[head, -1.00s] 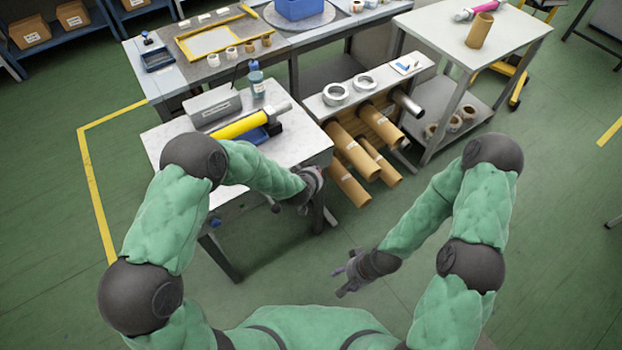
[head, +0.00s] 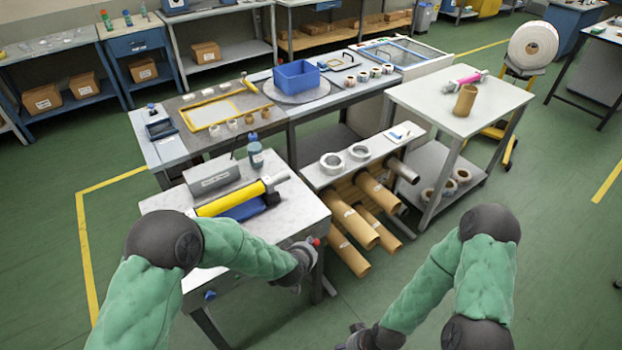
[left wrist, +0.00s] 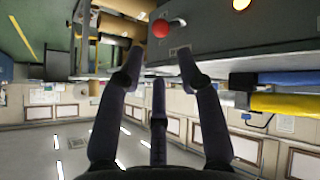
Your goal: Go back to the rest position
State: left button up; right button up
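My left gripper (head: 297,286) is beside the front right corner of the near white-topped table (head: 290,215), below its top. In the left wrist view its dark fingers (left wrist: 160,72) are spread apart with nothing between them. A red knob (left wrist: 160,28) on a grey surface shows beyond the fingertips. My right gripper (head: 354,340) is at the bottom edge of the head view, partly cut off, over the open floor. Whether its fingers are open or shut is not clear.
A yellow roller (head: 230,199) and a grey box (head: 213,177) lie on the near table. Cardboard tubes (head: 354,225) stick out from the rack to its right. A white cart (head: 440,105) stands farther right. Green floor is clear at the lower right.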

pick_arm(q)
jog(key=s+a+f+g, duration=0.4)
jog(key=s+a+f, duration=0.2)
jog(key=s+f, duration=0.5)
jog(key=s+f+g, duration=0.2)
jog(key=s, duration=0.5)
jog(key=s+a+f+g+h, duration=0.1)
jog(key=s+f+g, duration=0.1)
jog(key=s, duration=0.5)
jog(key=shift+s+a+f+m+h, duration=0.25)
jog(key=shift+s+f+m+h, duration=0.05)
jog(key=shift+s, duration=0.05)
